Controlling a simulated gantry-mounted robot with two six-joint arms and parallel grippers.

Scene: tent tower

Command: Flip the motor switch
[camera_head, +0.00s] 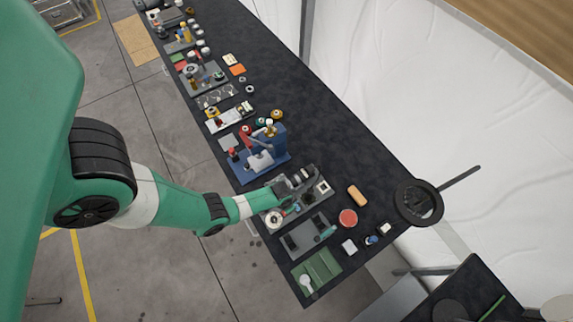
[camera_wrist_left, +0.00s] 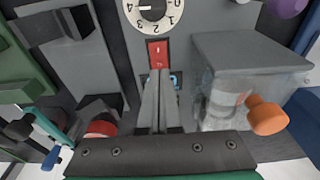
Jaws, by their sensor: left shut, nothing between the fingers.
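The motor switch is a red rocker (camera_wrist_left: 158,53) on a dark grey panel in the left wrist view, just below a white numbered dial (camera_wrist_left: 152,12). My left gripper (camera_wrist_left: 158,76) is shut with nothing between its fingers. Its fingertips point at the switch and overlap its lower edge in the picture; I cannot tell whether they touch it. In the head view my left gripper (camera_head: 287,192) is over a grey station (camera_head: 310,206) on the long bench, and the switch is too small to make out there. My right gripper is in neither view.
In the wrist view a grey box (camera_wrist_left: 240,50) with a clear cylinder and an orange knob (camera_wrist_left: 267,116) stands close right of the fingers. Grey blocks (camera_wrist_left: 60,60) stand at left. The black bench (camera_head: 330,130) has a blue vise-like station (camera_head: 262,160) and a round pan (camera_head: 418,203).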

